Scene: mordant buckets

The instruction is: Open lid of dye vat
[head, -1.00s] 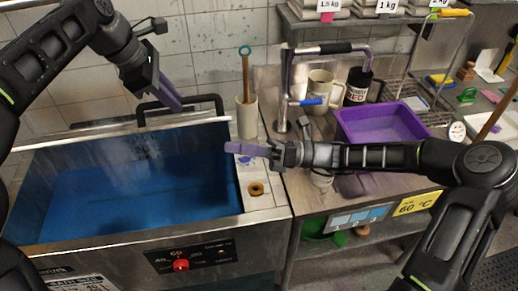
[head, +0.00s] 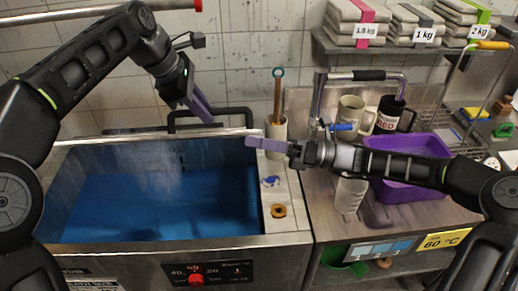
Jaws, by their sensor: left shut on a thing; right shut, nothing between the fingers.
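The dye vat (head: 290,200) is a steel tank at the left with blue dye (head: 160,205) in plain view. Its lid (head: 110,140) is raised at the back, seen nearly edge-on as a pale strip. A black lid handle (head: 240,110) sticks up behind that strip. My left gripper (head: 203,110) points down at the handle with its purple fingers shut on it; the exact contact is hard to see. My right gripper (head: 262,143) is shut and empty, above the vat's right rim, in front of a white holder.
The white holder (head: 276,152) with a green-ringed wooden tool stands behind the vat's right side. A tap (head: 318,100), mugs (head: 352,115), a white cup (head: 350,196) and a purple tub (head: 395,205) crowd the right counter. A control panel (head: 205,274) is on the vat's front.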

